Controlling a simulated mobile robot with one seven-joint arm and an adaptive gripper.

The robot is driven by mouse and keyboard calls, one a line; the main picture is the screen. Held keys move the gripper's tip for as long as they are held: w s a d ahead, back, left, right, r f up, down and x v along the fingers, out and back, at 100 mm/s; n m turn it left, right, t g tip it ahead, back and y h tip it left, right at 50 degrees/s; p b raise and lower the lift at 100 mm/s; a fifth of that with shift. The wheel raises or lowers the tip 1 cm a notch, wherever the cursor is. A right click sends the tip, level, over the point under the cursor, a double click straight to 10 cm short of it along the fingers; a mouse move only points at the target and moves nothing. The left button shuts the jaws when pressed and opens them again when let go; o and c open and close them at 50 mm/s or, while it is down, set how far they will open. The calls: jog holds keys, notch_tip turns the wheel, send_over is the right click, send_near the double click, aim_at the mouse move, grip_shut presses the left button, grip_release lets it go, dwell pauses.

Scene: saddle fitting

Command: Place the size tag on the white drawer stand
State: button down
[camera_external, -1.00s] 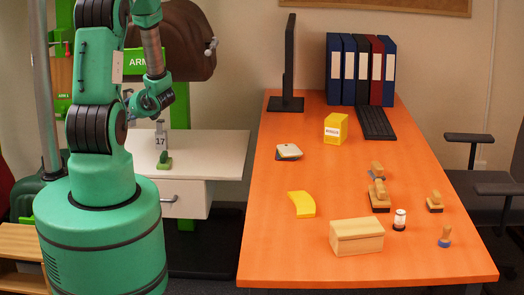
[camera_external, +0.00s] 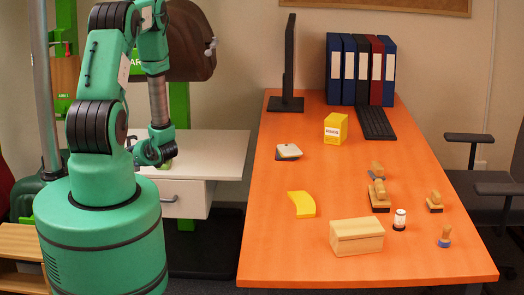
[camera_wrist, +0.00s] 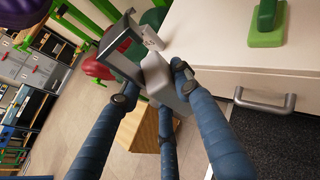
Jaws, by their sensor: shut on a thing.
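The size tag (camera_wrist: 157,76) is a grey clip-like piece with a small white face, seen in the wrist view between the fingers of my gripper (camera_wrist: 155,88). My gripper is shut on it and holds it tilted in that view. The white drawer stand (camera_wrist: 218,35) is right beside it, with the tag close to the stand's edge; I cannot tell if they touch. In the external view my gripper (camera_external: 157,155) is low over the left part of the stand (camera_external: 220,150), and it hides the tag there.
A green block-like object (camera_wrist: 268,25) stands on the stand's top, mostly hidden behind my gripper in the external view. The stand's drawer has a metal handle (camera_wrist: 265,101). The stand's right top is clear. An orange table (camera_external: 260,240) with several items is to the right.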

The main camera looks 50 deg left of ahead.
jog(key=shift+f, duration=0.55)
jog(key=w+a+b, duration=0.1)
jog(key=w+a, duration=0.2)
jog(key=a, duration=0.1)
jog(key=w+a+f+b, duration=0.1)
jog(key=w+a, duration=0.2)
jog(key=a, duration=0.1)
jog(key=w+a+b, duration=0.1)
jog(key=w+a, duration=0.2)
jog(key=a, duration=0.2)
jog(key=shift+w+f, duration=0.2)
jog(key=shift+f+b, duration=0.55)
jog(key=shift+f, duration=1.2)
jog(key=shift+f, duration=0.15)
